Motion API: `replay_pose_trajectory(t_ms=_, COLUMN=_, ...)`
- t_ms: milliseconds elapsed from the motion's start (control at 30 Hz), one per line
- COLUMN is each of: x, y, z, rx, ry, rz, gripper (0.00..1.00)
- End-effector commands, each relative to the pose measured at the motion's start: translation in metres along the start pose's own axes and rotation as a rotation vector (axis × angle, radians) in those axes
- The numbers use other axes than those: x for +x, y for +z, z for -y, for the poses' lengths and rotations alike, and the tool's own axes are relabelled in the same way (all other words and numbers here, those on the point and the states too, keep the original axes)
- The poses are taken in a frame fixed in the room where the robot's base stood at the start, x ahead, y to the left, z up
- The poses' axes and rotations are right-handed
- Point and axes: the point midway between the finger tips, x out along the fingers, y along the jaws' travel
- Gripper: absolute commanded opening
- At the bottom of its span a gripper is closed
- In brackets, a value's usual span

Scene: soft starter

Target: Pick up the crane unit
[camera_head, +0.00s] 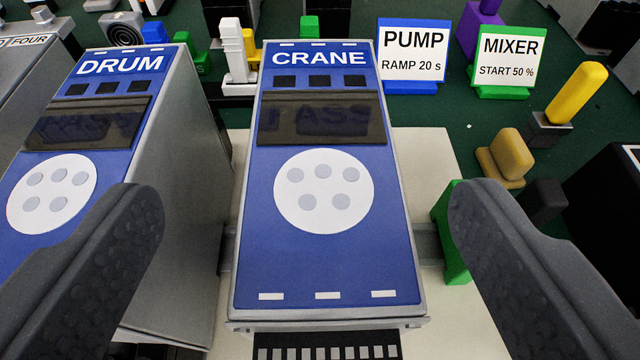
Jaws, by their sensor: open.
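The crane unit (321,262) is a tall blue-faced box with a CRANE label, a dark display and a round white keypad. It stands in the middle of the view on a grey rail over a pale plate. My gripper (305,200) is open, with one dark finger on each side of the crane unit. The left finger overlaps the front of the drum unit in the picture, and the right finger is right of the crane unit. Neither finger visibly touches the crane unit. The lower ends of the fingers run out of the frame.
The blue drum unit (105,165) stands close on the left, with a narrow gap between. A green block (453,232) sits on the rail to the right. PUMP (414,58) and MIXER (508,58) cards stand behind.

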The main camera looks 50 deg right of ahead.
Motion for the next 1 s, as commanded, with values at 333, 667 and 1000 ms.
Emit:
replay_pose_trajectory(t_ms=333, x=0.035, y=0.003, z=-0.005, rx=0.001, ry=-0.001, rz=0.002, gripper=0.78)
replay_pose_trajectory(t_ms=667, x=0.051, y=0.002, z=-0.005, rx=0.000, ry=-0.002, rz=0.001, gripper=0.78)
replay_pose_trajectory(t_ms=1000, x=0.051, y=0.001, z=-0.005, rx=0.000, ry=-0.002, rz=0.001, gripper=0.03)
